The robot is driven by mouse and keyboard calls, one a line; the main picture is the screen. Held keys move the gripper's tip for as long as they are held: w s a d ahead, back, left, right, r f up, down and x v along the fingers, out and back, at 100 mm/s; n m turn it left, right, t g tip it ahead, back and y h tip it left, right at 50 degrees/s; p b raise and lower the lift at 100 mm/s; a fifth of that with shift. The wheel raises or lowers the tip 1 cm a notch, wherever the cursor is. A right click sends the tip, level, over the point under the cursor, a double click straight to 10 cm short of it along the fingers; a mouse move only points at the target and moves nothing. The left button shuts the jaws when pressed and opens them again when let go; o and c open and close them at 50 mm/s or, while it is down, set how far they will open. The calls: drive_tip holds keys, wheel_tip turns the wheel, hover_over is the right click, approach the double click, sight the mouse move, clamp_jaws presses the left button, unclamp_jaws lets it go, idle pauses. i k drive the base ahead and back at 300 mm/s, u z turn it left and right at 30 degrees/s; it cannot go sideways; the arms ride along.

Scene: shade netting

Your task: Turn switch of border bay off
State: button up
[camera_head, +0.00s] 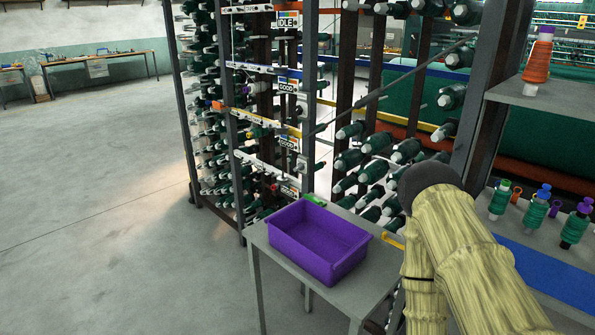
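The creel rack (240,130) stands at the centre left, full of green bobbins. Small grey boxes beside the signs, one by the lower signs (301,165), may be switches. The labels are too small to read, so I cannot tell which bay is the border bay or how its switch is set. My arm (460,250), in a yellowish sleeve with a dark joint, reaches up at the lower right. My gripper does not show.
A grey table (258,238) with an empty purple bin (320,240) stands in front of the rack. A shelf (540,100) with an orange cone (538,58) is at the right; several spools stand below it. Open floor (100,200) lies to the left.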

sight(300, 166)
drive_tip(key=k, duration=0.65)
drive_tip(key=u, duration=0.3)
drive_tip(key=i, duration=0.3)
drive_tip(key=u, duration=0.85)
drive_tip(key=i, duration=2.25)
drive_tip(key=z, duration=1)
